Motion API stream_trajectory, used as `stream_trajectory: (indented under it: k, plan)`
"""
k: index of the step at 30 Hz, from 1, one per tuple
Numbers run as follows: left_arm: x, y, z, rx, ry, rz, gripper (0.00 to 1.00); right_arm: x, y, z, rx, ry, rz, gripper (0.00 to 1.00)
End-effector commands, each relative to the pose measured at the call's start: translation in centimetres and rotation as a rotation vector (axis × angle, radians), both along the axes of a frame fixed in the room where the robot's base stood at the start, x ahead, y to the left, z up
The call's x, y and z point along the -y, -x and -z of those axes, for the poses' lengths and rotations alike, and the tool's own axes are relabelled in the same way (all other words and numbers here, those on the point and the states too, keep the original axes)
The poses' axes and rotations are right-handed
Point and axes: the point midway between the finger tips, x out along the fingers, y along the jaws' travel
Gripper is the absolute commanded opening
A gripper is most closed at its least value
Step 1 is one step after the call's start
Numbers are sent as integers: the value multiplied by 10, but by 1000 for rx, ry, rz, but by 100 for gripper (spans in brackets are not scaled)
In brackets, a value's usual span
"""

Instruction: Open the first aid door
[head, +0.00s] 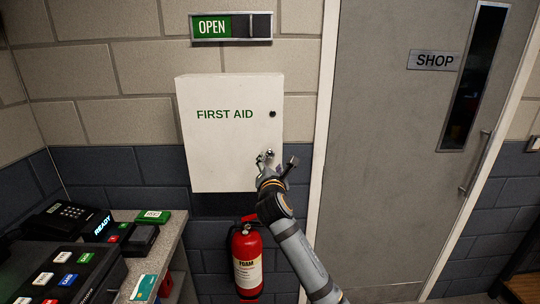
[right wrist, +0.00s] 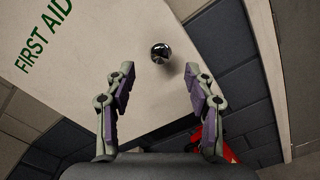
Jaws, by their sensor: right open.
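The white first aid cabinet (head: 215,150) hangs on the block wall in the head view, its door shut. A dark round spot, perhaps a lock, is at its right edge, level with the green lettering. A shiny round knob (right wrist: 160,52) stands on the door in the right wrist view. My right gripper (head: 277,164) is at the cabinet's lower right in the head view, where its fingers partly hide that area. In the right wrist view my right gripper (right wrist: 158,80) is open and empty, the knob just beyond and between its fingertips. My left gripper is not in view.
A red fire extinguisher (head: 247,262) is below the cabinet. A grey shop door (head: 390,160) with a pale frame is to the right. A bench (head: 172,232) with a telephone (head: 68,218) and button panel (head: 65,278) is at lower left. An OPEN sign (head: 231,26) hangs above the cabinet.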

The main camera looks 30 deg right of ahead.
Motion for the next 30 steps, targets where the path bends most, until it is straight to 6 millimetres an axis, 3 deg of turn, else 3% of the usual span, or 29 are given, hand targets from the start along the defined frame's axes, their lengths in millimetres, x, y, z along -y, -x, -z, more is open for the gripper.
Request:
stream_trajectory:
  k: [3, 9, 19, 30]
  plan:
    - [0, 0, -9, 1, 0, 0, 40, 14, -21, -3, -1, 1, 2, 54]
    - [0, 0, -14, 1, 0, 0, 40, 27, -44, -1, 0, -1, 1, 54]
    - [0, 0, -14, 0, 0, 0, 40, 30, -49, 0, 1, -2, -1, 54]
    - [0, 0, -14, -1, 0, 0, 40, 30, -49, 1, 0, -2, -1, 5]
